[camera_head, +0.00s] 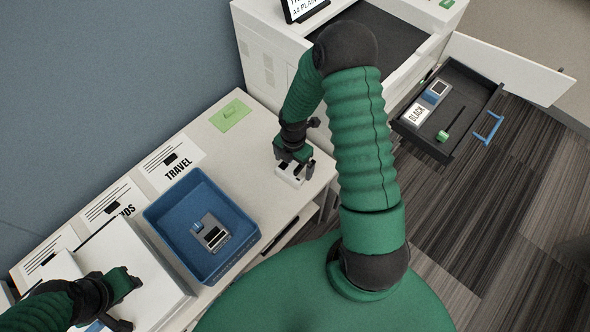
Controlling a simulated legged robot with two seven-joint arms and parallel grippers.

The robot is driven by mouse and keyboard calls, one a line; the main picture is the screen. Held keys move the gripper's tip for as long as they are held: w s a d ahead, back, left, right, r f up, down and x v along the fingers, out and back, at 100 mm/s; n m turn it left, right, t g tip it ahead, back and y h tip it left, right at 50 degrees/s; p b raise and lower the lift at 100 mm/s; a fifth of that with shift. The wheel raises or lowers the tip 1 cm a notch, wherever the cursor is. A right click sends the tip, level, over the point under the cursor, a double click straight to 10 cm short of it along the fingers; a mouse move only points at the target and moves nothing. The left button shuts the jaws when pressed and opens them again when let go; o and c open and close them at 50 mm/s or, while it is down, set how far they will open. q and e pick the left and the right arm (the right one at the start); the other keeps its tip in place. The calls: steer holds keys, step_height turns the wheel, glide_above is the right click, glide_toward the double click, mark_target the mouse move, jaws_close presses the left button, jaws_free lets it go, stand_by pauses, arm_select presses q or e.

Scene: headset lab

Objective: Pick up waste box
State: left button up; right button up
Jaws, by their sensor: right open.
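My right gripper (293,165) is open and points down at the right end of the white counter. A small white box with dark markings (290,177) sits directly beneath and between its fingers; I cannot tell if they touch it. No label on it can be read as waste. My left gripper (128,303) is at the lower left, over a large white box or lid (135,262), with its fingers apart. A blue open bin (160,213) stands between the grippers, holding a grey device with a dark screen (211,233).
Label cards, one reading TRAVEL (172,163), line the back of the counter (245,150). A green card (231,115) lies behind my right gripper. At the right, an open dark drawer (465,80) holds a device, a BLACK label and a green-ended tool. My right arm hides part of the cabinet.

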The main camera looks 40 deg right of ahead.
mark_target(293, 168)
steer(key=f, duration=0.4)
steer(key=shift+w+a+f, duration=0.1)
steer(key=shift+a+f, duration=0.05)
steer(key=shift+a, duration=0.05)
steer(key=shift+d, duration=0.15)
steer(key=c, duration=1.2)
